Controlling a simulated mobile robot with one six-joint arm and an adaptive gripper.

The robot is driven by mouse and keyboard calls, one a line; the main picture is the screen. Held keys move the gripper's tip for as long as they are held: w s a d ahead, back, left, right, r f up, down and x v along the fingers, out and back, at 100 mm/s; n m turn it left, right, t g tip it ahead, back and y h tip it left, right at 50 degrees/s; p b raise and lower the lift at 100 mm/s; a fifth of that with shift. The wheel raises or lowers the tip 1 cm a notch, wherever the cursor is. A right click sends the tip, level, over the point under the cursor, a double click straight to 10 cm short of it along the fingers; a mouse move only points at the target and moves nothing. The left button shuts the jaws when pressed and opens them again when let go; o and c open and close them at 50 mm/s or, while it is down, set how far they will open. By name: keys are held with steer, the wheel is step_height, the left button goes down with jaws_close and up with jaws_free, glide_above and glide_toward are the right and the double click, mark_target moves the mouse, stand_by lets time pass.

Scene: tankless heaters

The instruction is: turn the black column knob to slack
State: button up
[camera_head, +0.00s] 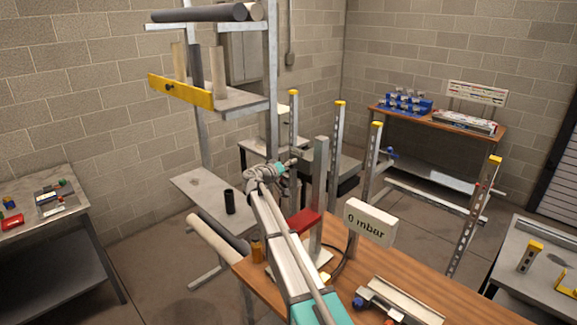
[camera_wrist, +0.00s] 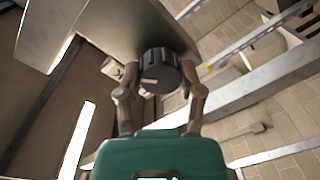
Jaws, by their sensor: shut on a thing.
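The black column knob (camera_wrist: 158,74) shows in the wrist view, ribbed round its side, with a pale pointer mark on its face. It sits against a grey metal column (camera_wrist: 100,35). My gripper (camera_wrist: 160,72) has one finger on each side of the knob and is shut on it. In the head view my gripper (camera_head: 290,164) is beside the upright grey column (camera_head: 319,190), at about its upper half. I cannot make out the knob in the head view. A white display (camera_head: 369,222) right of the column reads "0 mbar".
The column stands on a wooden bench (camera_head: 390,265) with a red block (camera_head: 304,221) and a clamp-like fixture (camera_head: 400,300). Perforated posts with yellow caps (camera_head: 337,150) stand behind it. A grey shelf rack (camera_head: 240,100) is at the left.

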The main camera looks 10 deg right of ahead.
steer(key=n, duration=0.4)
steer(key=shift+d, duration=0.1)
steer(key=n, duration=0.4)
steer(key=shift+n+g, duration=0.3)
stand_by(0.3)
steer(key=o, duration=1.2)
steer(key=shift+c, duration=0.2)
steer(key=shift+f, duration=0.1)
